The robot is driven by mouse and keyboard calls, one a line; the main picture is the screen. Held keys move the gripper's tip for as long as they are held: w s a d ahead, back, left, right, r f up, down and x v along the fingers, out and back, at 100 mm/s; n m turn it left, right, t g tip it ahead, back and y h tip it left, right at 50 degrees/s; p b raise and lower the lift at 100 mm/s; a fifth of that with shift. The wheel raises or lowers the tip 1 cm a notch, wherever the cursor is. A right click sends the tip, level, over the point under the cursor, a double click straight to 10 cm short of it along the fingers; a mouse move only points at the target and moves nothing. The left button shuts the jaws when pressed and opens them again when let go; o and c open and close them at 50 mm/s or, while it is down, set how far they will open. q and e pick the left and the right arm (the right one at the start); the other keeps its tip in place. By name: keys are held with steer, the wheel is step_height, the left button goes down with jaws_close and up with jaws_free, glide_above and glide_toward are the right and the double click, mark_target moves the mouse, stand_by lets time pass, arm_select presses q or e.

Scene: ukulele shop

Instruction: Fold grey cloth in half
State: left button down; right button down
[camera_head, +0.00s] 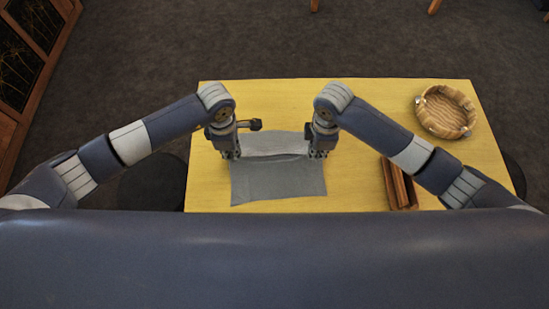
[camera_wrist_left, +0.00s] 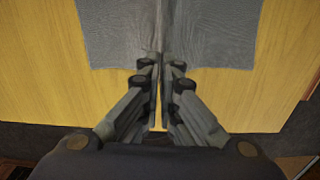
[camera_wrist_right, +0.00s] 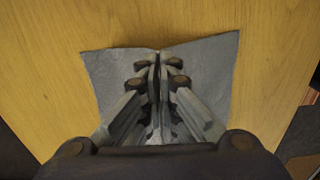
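The grey cloth (camera_head: 280,182) lies on the yellow table, with a lighter part at the back and a darker part at the front. A raised crease runs across it between my grippers. My left gripper (camera_head: 230,155) is shut on the crease at the cloth's left edge; the left wrist view shows the cloth (camera_wrist_left: 115,35) pinched up between its fingertips (camera_wrist_left: 160,65). My right gripper (camera_head: 318,154) is shut on the cloth at its right edge; the cloth (camera_wrist_right: 208,65) spreads on both sides of its fingertips (camera_wrist_right: 158,65). The fingers hide part of the crease.
The yellow table (camera_head: 350,185) has bare room around the cloth. A round wooden basket (camera_head: 446,110) stands at the back right. A brown wooden box (camera_head: 398,184) lies to the right, partly under my right arm. A small dark object (camera_head: 253,124) shows beside my left gripper.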

arm_select(q)
steer(key=shift+r, duration=0.1)
arm_select(e)
steer(key=shift+r, duration=0.1)
